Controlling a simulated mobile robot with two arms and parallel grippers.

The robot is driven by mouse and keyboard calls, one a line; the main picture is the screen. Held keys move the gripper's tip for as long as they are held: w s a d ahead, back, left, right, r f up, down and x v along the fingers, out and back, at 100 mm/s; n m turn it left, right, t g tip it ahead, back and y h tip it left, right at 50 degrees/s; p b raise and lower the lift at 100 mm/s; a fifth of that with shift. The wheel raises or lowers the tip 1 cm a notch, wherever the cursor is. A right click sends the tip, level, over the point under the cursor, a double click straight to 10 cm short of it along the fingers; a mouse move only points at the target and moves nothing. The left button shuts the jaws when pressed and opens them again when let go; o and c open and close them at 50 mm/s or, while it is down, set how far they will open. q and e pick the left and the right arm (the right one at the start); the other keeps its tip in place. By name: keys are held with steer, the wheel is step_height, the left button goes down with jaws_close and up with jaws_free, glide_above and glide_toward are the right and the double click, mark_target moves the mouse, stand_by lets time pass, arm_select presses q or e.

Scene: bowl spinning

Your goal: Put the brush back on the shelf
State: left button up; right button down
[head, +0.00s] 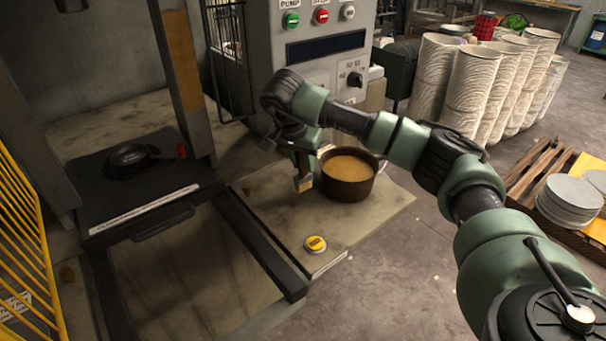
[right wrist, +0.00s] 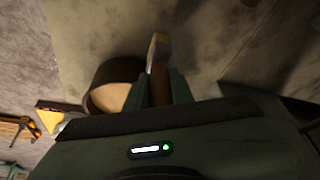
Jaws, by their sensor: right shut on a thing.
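My right gripper (head: 304,165) is shut on the brush and holds it just left of a brown pot. The brush (head: 304,184) points down, with a light tan end, above the beige shelf (head: 380,215). In the right wrist view the brush (right wrist: 158,58) stands out between the two fingers of my right gripper (right wrist: 157,90). I cannot tell if the brush tip touches the shelf. My left gripper is not in view.
The brown pot (head: 348,190) with tan contents stands on the shelf close beside the brush. A yellow button (head: 315,244) sits near the front edge. A control panel (head: 325,50) rises behind. The shelf's right part is clear.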

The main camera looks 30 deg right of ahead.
mark_target(301, 172)
step_height(301, 172, down, 5)
steer(key=shift+r+p, duration=0.1)
steer(key=shift+p, duration=0.3)
steer(key=c, duration=1.2)
jaws_free()
steer(key=b+v, duration=0.2)
steer(key=v, duration=1)
steer(key=shift+s, duration=0.1)
